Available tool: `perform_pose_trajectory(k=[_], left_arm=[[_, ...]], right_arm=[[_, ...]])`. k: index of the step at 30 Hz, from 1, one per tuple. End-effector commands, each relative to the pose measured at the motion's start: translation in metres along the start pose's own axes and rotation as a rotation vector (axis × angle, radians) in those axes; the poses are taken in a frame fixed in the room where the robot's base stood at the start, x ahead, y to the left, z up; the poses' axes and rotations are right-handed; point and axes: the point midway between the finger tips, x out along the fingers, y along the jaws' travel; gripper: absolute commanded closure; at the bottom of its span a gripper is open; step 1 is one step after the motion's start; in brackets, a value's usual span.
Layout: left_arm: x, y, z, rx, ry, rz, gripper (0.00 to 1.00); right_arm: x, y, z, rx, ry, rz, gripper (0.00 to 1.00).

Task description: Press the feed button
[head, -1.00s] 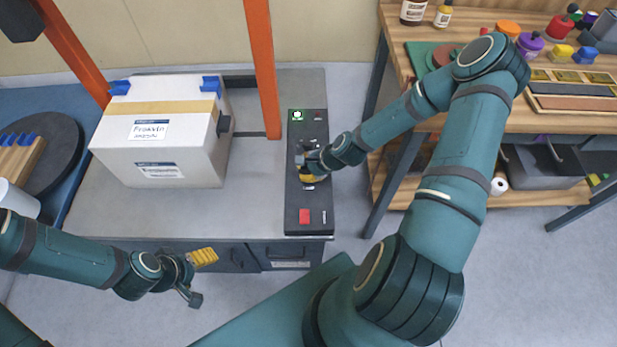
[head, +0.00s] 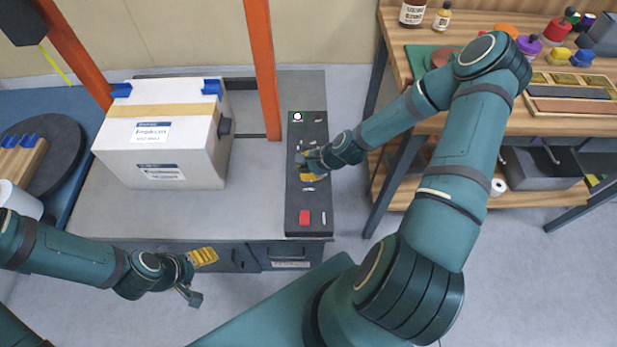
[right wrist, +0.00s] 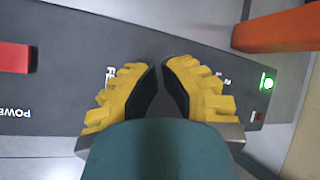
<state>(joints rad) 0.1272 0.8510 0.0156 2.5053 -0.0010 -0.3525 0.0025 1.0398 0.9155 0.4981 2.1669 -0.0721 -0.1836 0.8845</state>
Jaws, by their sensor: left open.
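A dark control panel (head: 307,225) lies along the right end of the grey bench. My right gripper (head: 303,164) is over its middle, fingers pointing down. In the right wrist view the yellow fingers (right wrist: 160,66) come together at the tips with nothing seen between them. A partly covered label starting with "FE" (right wrist: 110,75) is beside the left finger. The feed button itself cannot be made out; the gripper hides that part of the panel. My left gripper (head: 196,276) is open and empty in front of the bench, away from the panel.
The panel also has a red power button (head: 305,218) and a lit green indicator (head: 297,117). A white taped box (head: 165,140) stands left of the panel. An orange post (head: 262,70) rises close behind it. A wooden workbench (head: 400,125) is at right.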

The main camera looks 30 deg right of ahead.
Motion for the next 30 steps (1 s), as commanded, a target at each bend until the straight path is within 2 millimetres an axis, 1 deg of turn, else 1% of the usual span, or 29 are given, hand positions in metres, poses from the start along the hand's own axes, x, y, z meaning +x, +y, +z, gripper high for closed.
perform_pose_trajectory(k=[8, 11, 24, 30], left_arm=[[-0.001, 0.0, 0.0, 0.0, 0.0, 0.0, 0.28], [-0.006, 0.002, -0.001, 0.0, 0.0, 0.0, 0.28], [-0.035, 0.013, -0.003, 0.0, 0.0, 0.0, 0.28], [-0.037, 0.014, -0.004, 0.0, 0.0, 0.0, 0.28]], right_arm=[[-0.001, -0.001, 0.001, 0.0, 0.0, 0.0, 1.0], [-0.006, -0.003, 0.003, -0.001, 0.0, 0.0, 1.0], [-0.038, -0.02, 0.02, -0.001, 0.0, 0.0, 1.0], [-0.04, -0.021, 0.021, 0.0, 0.0, 0.0, 1.0]])
